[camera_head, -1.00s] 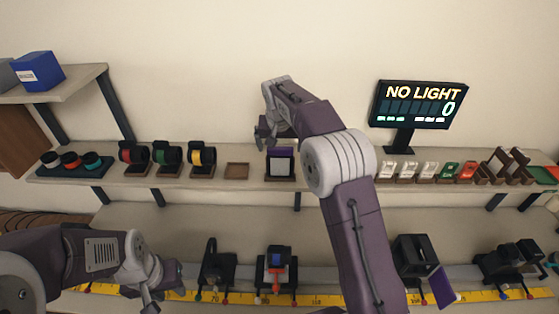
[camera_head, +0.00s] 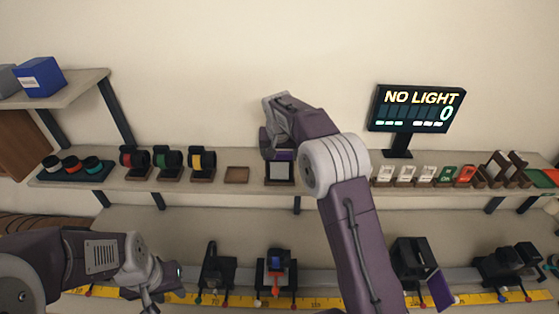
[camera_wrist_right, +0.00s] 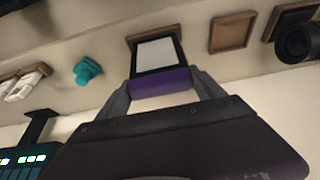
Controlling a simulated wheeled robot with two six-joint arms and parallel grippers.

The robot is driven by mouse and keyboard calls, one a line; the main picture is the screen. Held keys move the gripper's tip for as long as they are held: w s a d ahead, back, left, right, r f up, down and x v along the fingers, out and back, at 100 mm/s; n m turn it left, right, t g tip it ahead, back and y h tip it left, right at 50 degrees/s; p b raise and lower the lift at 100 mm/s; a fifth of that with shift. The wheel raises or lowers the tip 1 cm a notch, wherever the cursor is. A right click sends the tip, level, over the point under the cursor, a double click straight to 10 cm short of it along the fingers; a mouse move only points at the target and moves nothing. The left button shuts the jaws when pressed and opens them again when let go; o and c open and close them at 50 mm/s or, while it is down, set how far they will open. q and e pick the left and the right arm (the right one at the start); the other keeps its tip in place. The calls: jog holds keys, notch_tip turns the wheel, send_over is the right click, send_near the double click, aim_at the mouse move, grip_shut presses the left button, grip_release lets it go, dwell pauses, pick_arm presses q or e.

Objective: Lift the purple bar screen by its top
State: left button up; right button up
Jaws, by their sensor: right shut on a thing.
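The purple bar screen (camera_head: 279,174) is a white panel in a dark frame, standing upright on the middle shelf. Its purple top bar also shows in the right wrist view (camera_wrist_right: 160,82), with the white panel (camera_wrist_right: 157,54) beyond it. My right gripper (camera_head: 279,153) is shut on the purple bar, one finger at each end of it. The screen's foot is in or at its wooden holder on the shelf. My left gripper (camera_head: 163,287) is low at the left near the yellow ruler; whether its fingers are parted is unclear.
An empty wooden tray (camera_head: 237,175) is left of the screen, with ringed lenses (camera_head: 168,160) further left. Several small cards (camera_head: 426,174) stand to the right. A display reading NO LIGHT (camera_head: 417,107) stands behind. Below, black mounts (camera_head: 218,272) line the yellow ruler (camera_head: 235,300).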

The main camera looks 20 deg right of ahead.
jog(key=shift+b, duration=0.4)
notch_tip(320, 180, up, 7)
jog(key=shift+s+a+r, duration=0.1)
jog(key=shift+s+r, duration=0.05)
jog(key=s+a+b, duration=0.2)
jog(key=s+b, duration=0.4)
jog(key=s, duration=0.3)
jog(key=s+a+b, duration=0.3)
jog(key=s+b, duration=0.3)
jog(key=s, duration=0.4)
jog(key=shift+a, duration=0.2)
